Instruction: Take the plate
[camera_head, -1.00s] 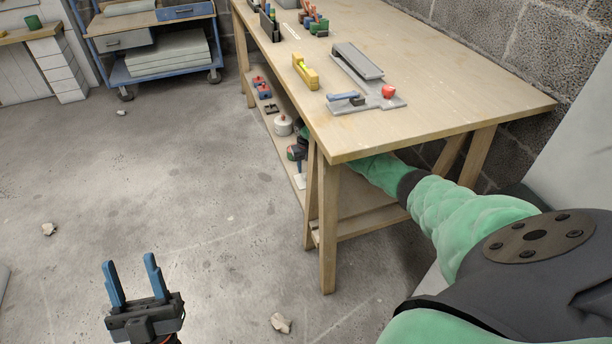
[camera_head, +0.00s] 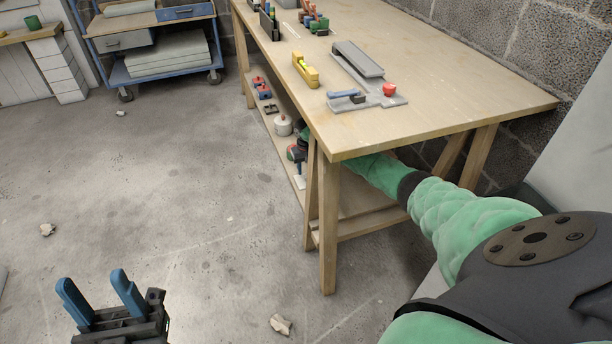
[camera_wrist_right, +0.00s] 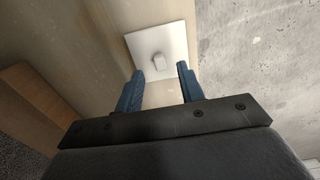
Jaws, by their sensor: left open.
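A white square plate (camera_wrist_right: 178,42) with a small light block-shaped grip on it lies on a wooden surface in the right wrist view. A small pale piece that looks like it (camera_head: 300,182) shows at the edge of the table's lower shelf in the head view. My right gripper (camera_wrist_right: 160,71) is open, with its two blue fingers apart and pointing toward the plate's near edge. My left gripper (camera_head: 93,283) is open and empty above the floor at the lower left.
The wooden table (camera_head: 460,95) has legs and a lower shelf close around my right arm. On top are a grey jig (camera_head: 360,62) and a yellow tool (camera_head: 305,71). A white pot (camera_head: 283,126) stands on the shelf. A blue cart (camera_head: 160,75) is far back. The floor at left is mostly clear.

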